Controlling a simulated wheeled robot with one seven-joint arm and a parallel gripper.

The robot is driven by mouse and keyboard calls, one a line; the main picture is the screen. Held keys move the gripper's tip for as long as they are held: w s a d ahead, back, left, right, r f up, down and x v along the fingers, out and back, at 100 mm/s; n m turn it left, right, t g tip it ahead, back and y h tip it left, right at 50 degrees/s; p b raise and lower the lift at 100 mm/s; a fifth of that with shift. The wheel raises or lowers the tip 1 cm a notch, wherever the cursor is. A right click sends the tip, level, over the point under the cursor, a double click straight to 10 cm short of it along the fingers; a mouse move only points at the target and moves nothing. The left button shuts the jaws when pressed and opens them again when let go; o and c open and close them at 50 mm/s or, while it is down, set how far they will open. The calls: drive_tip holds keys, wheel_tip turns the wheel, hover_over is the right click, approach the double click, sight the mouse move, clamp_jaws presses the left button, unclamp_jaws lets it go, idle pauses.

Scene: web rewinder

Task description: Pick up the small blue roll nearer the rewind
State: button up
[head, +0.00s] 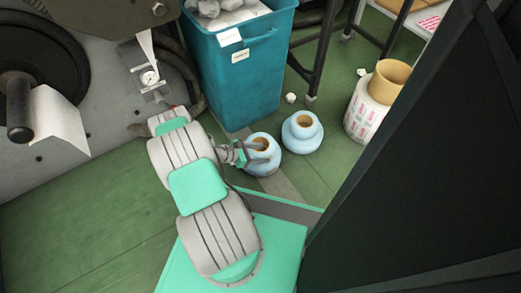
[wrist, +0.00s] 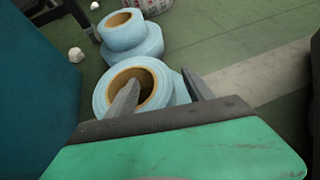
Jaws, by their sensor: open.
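Two small pale blue rolls with tan cores stand on the green floor. The left one (head: 263,168), nearer the machine, is at my gripper (head: 262,151); it is also the near roll in the wrist view (wrist: 104,97). My gripper is open, and its fingers also show in the wrist view (wrist: 161,78). One finger overlaps the core opening, the other lies over the roll's right side, so the roll's wall appears between them. I cannot tell how deep the fingers reach. The other blue roll (head: 302,139) stands just right, and farther off in the wrist view (wrist: 124,44).
A teal bin (head: 240,85) full of scraps stands behind the rolls, close to my arm. A printed white roll with a tan core (head: 362,112) stands right. The grey machine (head: 100,90) is at left. A dark panel (head: 410,180) fills the right side. Crumpled white bits lie on the floor.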

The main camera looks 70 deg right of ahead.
drive_tip(key=shift+x, duration=1.05)
clamp_jaws()
